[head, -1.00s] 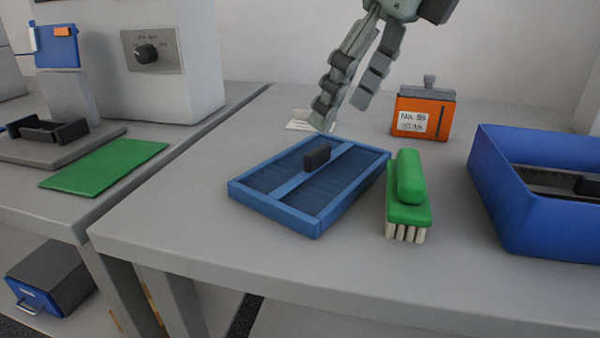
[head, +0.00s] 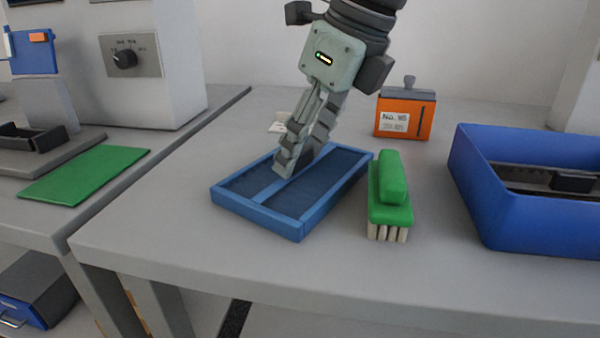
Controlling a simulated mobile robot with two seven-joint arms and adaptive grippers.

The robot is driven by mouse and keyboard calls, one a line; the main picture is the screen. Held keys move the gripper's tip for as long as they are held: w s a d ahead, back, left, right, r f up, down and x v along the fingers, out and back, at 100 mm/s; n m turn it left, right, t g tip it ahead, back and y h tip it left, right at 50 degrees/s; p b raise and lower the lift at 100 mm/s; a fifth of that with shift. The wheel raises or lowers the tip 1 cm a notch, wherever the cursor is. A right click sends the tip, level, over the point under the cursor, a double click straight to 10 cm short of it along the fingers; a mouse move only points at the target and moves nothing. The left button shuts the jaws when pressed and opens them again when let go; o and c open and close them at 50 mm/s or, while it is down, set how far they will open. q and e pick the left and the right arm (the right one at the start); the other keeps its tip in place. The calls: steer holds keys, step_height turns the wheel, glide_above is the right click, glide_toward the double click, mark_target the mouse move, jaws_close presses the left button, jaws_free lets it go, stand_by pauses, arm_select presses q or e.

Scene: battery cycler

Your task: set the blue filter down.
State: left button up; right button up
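The blue filter (head: 256,220) is a flat rectangular frame with dark mesh panels and a middle bar. It lies flat on the grey table in the head view, left of the green brush. My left gripper (head: 300,165) points down at the filter's middle, its fingers at the place of the filter's black handle. The handle is hidden by the fingers, and I cannot tell whether they are closed on it. My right gripper is not in view.
A green brush (head: 391,192) stands close to the filter's right edge. An orange box (head: 420,117) stands behind it, and a blue bin (head: 520,220) is at the right. A green mat (head: 85,175) lies on the left bench. The front table strip is clear.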

arm_select(q)
steer(key=c, duration=0.8)
steer(key=shift+r, duration=0.1)
